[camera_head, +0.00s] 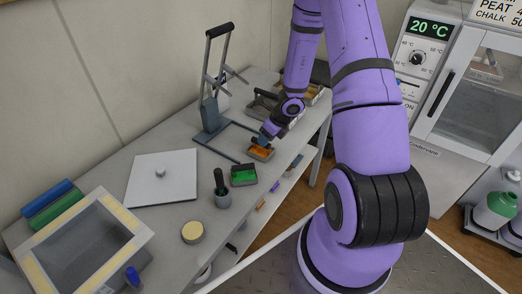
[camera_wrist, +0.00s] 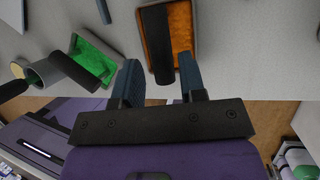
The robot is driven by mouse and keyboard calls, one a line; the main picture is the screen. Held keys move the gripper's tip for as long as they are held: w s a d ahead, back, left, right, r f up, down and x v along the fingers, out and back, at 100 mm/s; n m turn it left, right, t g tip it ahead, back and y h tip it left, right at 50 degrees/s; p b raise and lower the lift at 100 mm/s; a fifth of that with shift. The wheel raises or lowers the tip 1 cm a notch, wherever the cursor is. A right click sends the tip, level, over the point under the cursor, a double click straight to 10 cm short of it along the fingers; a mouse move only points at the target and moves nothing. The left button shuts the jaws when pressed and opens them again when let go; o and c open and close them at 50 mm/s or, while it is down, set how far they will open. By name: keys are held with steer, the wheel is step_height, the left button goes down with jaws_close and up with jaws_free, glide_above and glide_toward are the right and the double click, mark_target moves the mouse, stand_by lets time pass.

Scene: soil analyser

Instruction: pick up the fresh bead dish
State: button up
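One bead dish (camera_wrist: 181,30), dark-rimmed with orange beads, sits on the bench; it also shows in the head view (camera_head: 261,153). A dark bar runs along it. A second dish with green beads (camera_head: 243,175) sits nearer the front; it also shows in the wrist view (camera_wrist: 95,58). No label shows which is fresh. My gripper (camera_wrist: 160,68) is open with blue fingers, set over the near end of the orange dish. The fingers lie to either side of its bar; nothing appears gripped. I cannot tell whether they touch the dish. In the head view my gripper partly hides it.
A mortar with a dark pestle (camera_head: 222,192) stands just left of the green dish. A lever press (camera_head: 211,113) stands behind the orange dish. A white plate with a knob (camera_head: 161,180) lies further left. The bench's front edge is close to both dishes.

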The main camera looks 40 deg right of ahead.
mark_target(262, 154)
steer(key=shift+x, duration=1.95)
steer(key=shift+w, duration=0.1)
jaws_close()
steer(key=shift+r, duration=0.1)
